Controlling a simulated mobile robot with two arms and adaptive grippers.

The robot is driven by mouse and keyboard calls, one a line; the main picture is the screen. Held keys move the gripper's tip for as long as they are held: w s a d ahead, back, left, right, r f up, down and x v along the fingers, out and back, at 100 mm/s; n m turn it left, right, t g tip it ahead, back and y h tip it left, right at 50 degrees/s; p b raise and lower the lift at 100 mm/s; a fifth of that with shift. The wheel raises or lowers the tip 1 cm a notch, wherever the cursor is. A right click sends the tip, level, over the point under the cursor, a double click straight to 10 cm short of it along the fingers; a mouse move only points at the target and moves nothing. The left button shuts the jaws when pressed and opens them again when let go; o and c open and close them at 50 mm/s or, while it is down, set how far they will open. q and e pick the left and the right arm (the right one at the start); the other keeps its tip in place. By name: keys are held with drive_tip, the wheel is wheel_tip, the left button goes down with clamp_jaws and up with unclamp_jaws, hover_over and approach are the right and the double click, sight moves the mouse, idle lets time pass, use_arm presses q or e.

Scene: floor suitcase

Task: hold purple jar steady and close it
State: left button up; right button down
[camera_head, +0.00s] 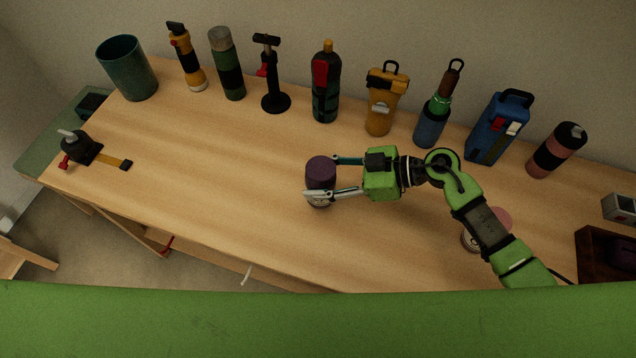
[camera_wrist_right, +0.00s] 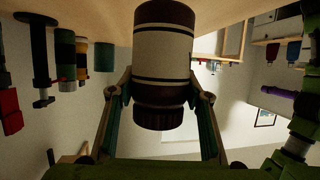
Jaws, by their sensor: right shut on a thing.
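The purple jar (camera_head: 320,172) stands upright on the wooden table in the middle of the head view. Its dark purple lid sits on top. In the right wrist view the jar (camera_wrist_right: 162,52) appears upside down, with a cream body, dark bands and the ridged dark lid (camera_wrist_right: 158,117) on it. Whether the lid is fully tightened cannot be told. My right gripper (camera_head: 325,178) reaches in from the right, with one finger on each side of the jar near its lid, and is shut on it. My left gripper is not in view.
A row of bottles, flashlights and tools stands along the wall, including a black stand (camera_head: 271,85) and a blue case (camera_head: 497,128). A clamp-like tool (camera_head: 85,147) lies at left. A pink-topped item (camera_head: 497,218) is partly behind my arm. The table left of the jar is clear.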

drive_tip(key=shift+w+a+f, duration=0.1)
drive_tip(key=shift+w+f, duration=0.1)
drive_tip(key=shift+w, duration=0.1)
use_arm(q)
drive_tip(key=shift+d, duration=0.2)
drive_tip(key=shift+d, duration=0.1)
use_arm(e)
drive_tip(key=f, duration=0.3)
drive_tip(key=shift+w+a+f, duration=0.1)
drive_tip(key=shift+w+a, duration=0.05)
drive_tip(key=shift+w, duration=0.05)
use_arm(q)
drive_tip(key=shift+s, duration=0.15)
use_arm(e)
drive_tip(key=shift+f, duration=0.25)
drive_tip(key=shift+f, duration=0.1)
drive_tip(key=c, duration=1.1)
unclamp_jaws()
